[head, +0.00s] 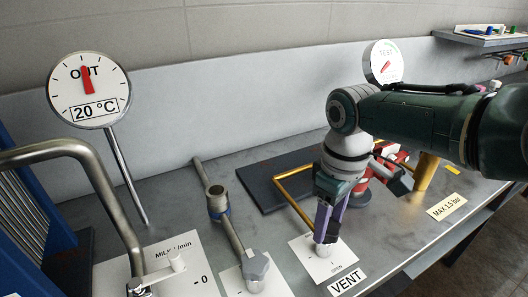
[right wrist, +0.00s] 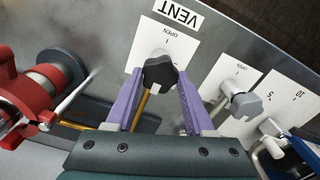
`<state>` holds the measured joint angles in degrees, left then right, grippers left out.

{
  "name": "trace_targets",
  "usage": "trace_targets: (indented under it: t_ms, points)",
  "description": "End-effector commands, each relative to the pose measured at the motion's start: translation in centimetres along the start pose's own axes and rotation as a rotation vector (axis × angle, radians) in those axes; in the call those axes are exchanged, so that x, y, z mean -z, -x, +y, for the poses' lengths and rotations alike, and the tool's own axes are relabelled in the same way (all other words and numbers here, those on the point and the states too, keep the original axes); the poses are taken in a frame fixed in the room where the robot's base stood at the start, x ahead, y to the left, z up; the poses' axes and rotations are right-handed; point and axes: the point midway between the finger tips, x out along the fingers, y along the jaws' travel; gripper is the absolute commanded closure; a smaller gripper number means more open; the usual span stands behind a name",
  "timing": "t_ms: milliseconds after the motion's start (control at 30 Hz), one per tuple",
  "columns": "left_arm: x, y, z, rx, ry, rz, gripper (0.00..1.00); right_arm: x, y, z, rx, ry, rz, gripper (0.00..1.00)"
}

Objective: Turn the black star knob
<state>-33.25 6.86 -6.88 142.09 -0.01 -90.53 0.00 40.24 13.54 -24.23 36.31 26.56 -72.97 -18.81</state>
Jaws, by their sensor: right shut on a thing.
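The black star knob (right wrist: 159,73) shows in the right wrist view on a pale stem over a white plate (right wrist: 165,40) marked OPEN, beside the VENT label (right wrist: 178,12). My right gripper (right wrist: 159,78) is shut on it, one purple finger on each side. In the head view my right gripper (head: 326,236) points down at the VENT plate (head: 309,262); its fingers hide most of the knob there. My left gripper is not in view.
A grey knob on a pipe valve (head: 256,268) stands just left of the VENT plate. A brass-coloured bent pipe (head: 292,199) and a red fitting (right wrist: 22,100) are close to the gripper. A dial gauge reading 20 °C (head: 89,88) stands at the left.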

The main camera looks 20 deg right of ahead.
Motion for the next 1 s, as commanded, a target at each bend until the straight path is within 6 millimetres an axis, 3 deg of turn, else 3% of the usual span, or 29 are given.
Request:
trace_targets:
  t_ms: [200,233,467,767,1000]
  points:
    - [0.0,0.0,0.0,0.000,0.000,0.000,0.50,0.0,0.1,-0.1,0.004,-0.004,-0.001,1.00]
    - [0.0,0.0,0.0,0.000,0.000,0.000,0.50,0.0,0.1,-0.1,0.004,-0.004,0.000,0.44]
    - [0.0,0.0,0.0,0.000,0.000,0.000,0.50,0.0,0.1,0.0,0.002,-0.002,0.000,0.19]
    - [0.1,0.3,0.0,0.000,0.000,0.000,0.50,0.0,0.4,0.0,0.001,-0.001,0.001,0.17]
    - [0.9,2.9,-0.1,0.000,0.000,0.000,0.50,0.1,4.6,0.0,0.000,0.000,0.003,0.17]
